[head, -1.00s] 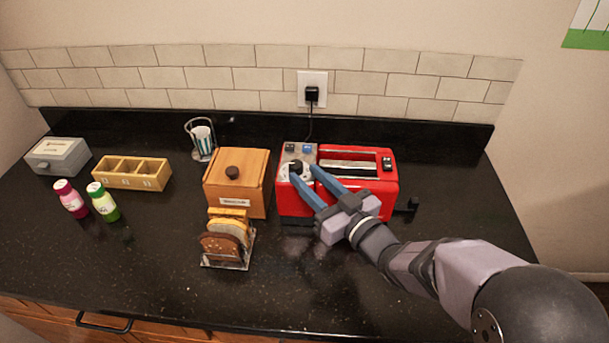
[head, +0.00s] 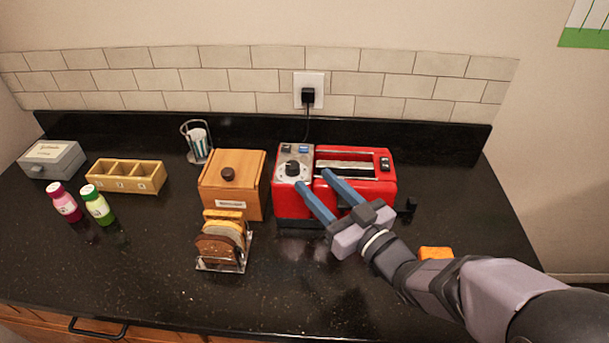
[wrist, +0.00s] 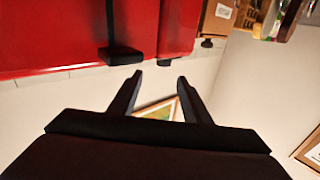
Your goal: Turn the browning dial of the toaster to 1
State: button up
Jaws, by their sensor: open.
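The red toaster (head: 285,205) stands on the dark counter, with a grey control panel at its top left. The black browning dial (head: 292,168) sits on that panel, uncovered in the head view. Its setting is too small to read. My gripper (head: 312,178) is open and empty, its two blue fingers pointing at the toaster. The fingertips are a little to the right of and nearer than the dial, apart from it. In the wrist view the open fingers (wrist: 160,76) show below the red toaster body (wrist: 60,35) and a black part on it; the dial is not visible there.
A wooden box (head: 232,185) stands close left of the toaster, with a toast rack (head: 222,245) in front. An orange item (head: 435,252) lies beside my arm. A black lever (head: 408,206) sticks out at the toaster's right. The front middle counter is clear.

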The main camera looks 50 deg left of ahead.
aim_at(289, 169)
jog(key=a+r+m+t, duration=0.2)
jog(key=a+r+t, duration=0.1)
jog(key=t, duration=0.1)
jog(key=w+a+r+m+t+h, duration=0.1)
jog(key=a+r+m+t, duration=0.1)
jog(key=t, duration=0.3)
jog(key=a+r+m+t+h, duration=0.1)
jog(key=a+r+m+t, duration=0.2)
jog(key=m+t, duration=0.1)
jog(key=shift+w+a+r+t+p, duration=0.3)
jog(key=shift+w+a+r+p, duration=0.05)
jog(key=shift+w+a+p, duration=0.05)
jog(key=s+f+m+h, duration=0.1)
jog(key=s+f+h, duration=0.2)
jog(key=s+d+f+m+t+h, duration=0.1)
jog(key=s+f+m+h, duration=0.1)
jog(key=f+h, duration=0.1)
jog(key=s+f+m+h, duration=0.2)
jog(key=s+f+h, duration=0.1)
jog(key=h, duration=0.1)
jog(key=shift+s+d+f+t+h+p, duration=0.2)
jog(key=shift+s+d+t+h+p, duration=0.1)
jog(key=shift+d, duration=0.1)
jog(key=shift+p+x, duration=1.1)
jog(key=shift+x, duration=1.6)
jog(key=shift+p+x, duration=0.3)
jog(key=shift+x, duration=0.7)
jog(key=shift+c, duration=0.2)
jog(key=c, duration=1)
